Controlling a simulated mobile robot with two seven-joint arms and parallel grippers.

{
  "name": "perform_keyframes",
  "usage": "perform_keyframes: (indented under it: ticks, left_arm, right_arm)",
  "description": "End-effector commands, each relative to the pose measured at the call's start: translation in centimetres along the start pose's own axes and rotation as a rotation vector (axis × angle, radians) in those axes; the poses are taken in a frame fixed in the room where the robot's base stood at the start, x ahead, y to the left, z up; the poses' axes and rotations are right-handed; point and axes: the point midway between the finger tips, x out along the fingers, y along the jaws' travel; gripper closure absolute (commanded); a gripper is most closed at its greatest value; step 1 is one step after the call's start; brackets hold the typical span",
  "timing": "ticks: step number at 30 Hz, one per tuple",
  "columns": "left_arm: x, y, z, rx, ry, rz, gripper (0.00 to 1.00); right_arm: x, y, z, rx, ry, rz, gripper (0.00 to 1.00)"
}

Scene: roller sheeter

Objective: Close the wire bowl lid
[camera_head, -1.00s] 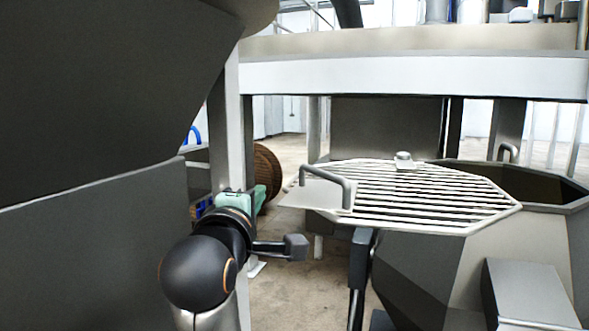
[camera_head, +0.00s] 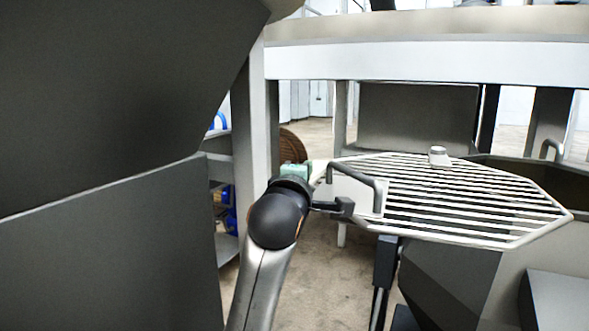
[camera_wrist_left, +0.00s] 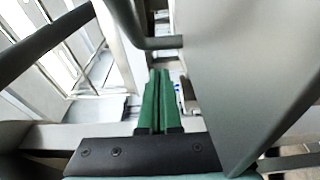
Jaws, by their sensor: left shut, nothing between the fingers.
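The wire bowl lid (camera_head: 470,200), a flat grate of light bars, lies roughly level over the left part of a dark grey bowl (camera_head: 445,275). Part of the bowl's opening shows dark to the right of the lid. A bent bar handle (camera_head: 352,170) stands on a plate at the lid's left end. My left gripper (camera_head: 296,169) is just left of the handle, partly hidden behind my wrist. In the left wrist view its green fingers (camera_wrist_left: 158,100) are shut with nothing between them, and a curved dark bar (camera_wrist_left: 140,30) passes beyond them. My right gripper is not in view.
A large dark grey panel (camera_head: 110,240) fills the left side. A pale frame beam (camera_head: 430,62) crosses behind the lid, with an upright post (camera_head: 258,115). A grey box (camera_head: 560,300) stands at the lower right. Open floor (camera_head: 330,285) shows between panel and bowl.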

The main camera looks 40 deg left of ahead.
Motion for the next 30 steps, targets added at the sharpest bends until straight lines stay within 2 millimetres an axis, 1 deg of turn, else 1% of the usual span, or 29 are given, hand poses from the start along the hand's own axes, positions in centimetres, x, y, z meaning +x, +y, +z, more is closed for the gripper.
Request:
perform_keyframes:
  ticks: [1,6,23,30]
  left_arm:
    - [-0.2,0.2,0.6,0.001,-0.001,-0.001,1.0]
    - [-0.7,0.1,1.8,0.0,0.002,-0.001,1.0]
    - [-0.8,-0.1,2.2,-0.001,0.009,-0.001,1.0]
    - [-0.3,-0.1,3.0,-0.002,0.057,-0.002,1.0]
  right_arm:
    - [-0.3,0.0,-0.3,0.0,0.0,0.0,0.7]
    - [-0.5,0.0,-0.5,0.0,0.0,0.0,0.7]
    - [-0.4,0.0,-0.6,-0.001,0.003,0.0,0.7]
    - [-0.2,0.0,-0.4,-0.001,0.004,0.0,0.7]
